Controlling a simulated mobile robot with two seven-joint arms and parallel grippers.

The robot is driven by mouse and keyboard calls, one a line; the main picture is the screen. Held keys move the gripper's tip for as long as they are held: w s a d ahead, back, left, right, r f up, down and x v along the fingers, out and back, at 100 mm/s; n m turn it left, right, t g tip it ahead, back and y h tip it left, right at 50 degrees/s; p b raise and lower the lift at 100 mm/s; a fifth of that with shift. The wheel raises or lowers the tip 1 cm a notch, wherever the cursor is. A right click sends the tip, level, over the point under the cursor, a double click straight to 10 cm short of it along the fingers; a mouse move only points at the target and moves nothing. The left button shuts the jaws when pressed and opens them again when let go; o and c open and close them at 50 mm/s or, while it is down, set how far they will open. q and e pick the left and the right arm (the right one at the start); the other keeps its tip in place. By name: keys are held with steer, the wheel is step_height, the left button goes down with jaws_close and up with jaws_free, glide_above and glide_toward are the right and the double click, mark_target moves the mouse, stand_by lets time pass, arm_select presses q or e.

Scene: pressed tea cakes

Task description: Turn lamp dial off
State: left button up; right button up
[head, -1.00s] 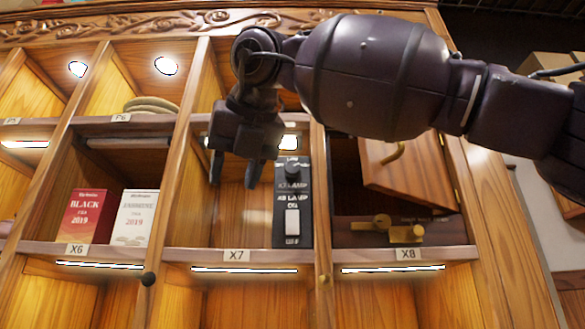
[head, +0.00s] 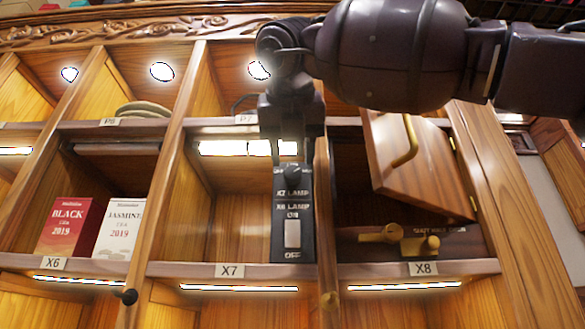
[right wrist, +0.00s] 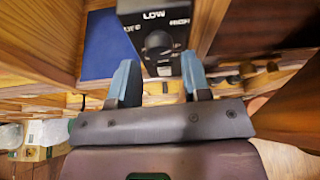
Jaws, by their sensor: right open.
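The lamp dial (head: 291,172) is a dark round knob at the top of a black control panel (head: 280,222) on the right side of cubby X7. In the right wrist view the dial (right wrist: 158,45) shows between labels reading LOW and HIGH, with a partly hidden label at its left. My right gripper (head: 288,150) is open, just above the dial in the head view. In the right wrist view its two blue fingertips (right wrist: 160,78) stand apart, below and either side of the dial, with nothing between them. Contact cannot be told. My left gripper is out of view.
A white rocker switch (head: 292,233) sits lower on the panel. A lit lamp strip (head: 235,148) glows at X7's top. The wooden divider and an open door with a brass handle (head: 408,140) stand at right. X7's left half is clear.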

mark_target(293, 171)
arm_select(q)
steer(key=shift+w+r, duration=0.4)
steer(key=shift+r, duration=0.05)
arm_select(e)
steer(key=shift+x, duration=1.65)
steer(key=shift+c, duration=0.2)
steer(key=c, duration=0.6)
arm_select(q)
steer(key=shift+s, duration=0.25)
